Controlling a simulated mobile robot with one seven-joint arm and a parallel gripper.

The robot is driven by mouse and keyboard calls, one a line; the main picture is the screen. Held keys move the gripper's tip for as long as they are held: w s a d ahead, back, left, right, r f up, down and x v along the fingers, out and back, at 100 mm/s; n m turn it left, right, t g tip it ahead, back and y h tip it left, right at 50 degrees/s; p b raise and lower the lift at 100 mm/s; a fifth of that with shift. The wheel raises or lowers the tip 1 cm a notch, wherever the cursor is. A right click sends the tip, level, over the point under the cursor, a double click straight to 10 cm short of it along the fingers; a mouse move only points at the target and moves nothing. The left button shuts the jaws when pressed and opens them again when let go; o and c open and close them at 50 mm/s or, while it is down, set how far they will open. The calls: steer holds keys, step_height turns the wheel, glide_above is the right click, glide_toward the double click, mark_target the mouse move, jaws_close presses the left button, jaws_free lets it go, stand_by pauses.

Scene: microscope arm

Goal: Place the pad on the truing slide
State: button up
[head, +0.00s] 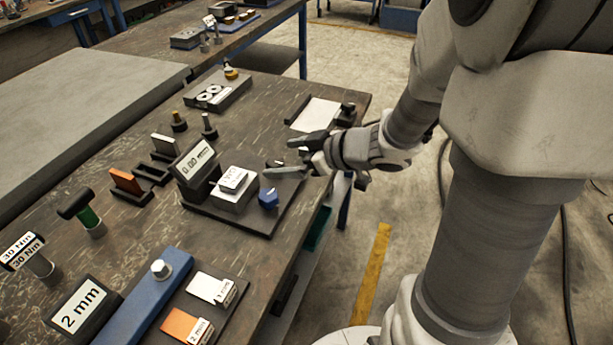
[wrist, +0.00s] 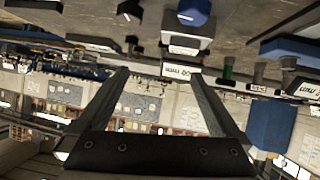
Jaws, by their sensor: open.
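An orange upright plate (head: 126,181) and a white upright plate (head: 166,146) stand in dark slotted holders at the left of the bench. Either may be the pad; I cannot tell which. A flat white sheet (head: 317,114) with a dark rail on its left and a dark knob on its right lies near the far right bench edge. It may be the truing slide, but no label shows. My gripper (head: 287,158) is open and empty above the right bench edge, between the white sheet and the weighing unit. Its two fingers show apart in the wrist view (wrist: 158,76).
A weighing unit with a white block (head: 234,190), a display (head: 194,160) and a blue knob (head: 268,198) stands on a dark base. A blue bar (head: 145,300) and labelled 2 mm block (head: 80,305) are in front. Bare bench (head: 275,100) lies behind my gripper.

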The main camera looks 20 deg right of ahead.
steer(key=s+d+r+m+t+h, duration=0.1)
steer(key=d+r+m+t+h, duration=0.1)
steer(key=d+r+m+h, duration=0.6)
steer(key=s+a+m+g, duration=0.1)
steer(key=s+a+g, duration=0.1)
steer(key=s, duration=0.7)
steer(key=s+a+r+g, duration=0.1)
steer(key=s+a+g, duration=0.1)
steer(key=s, duration=0.7)
steer(key=shift+s+a+r+m+g, duration=0.15)
steer(key=shift+s+a+m+g, duration=0.2)
steer(key=shift+g, duration=0.35)
steer(key=shift+r, duration=0.1)
step_height(320, 180, up, 11)
steer(key=p, duration=1.1)
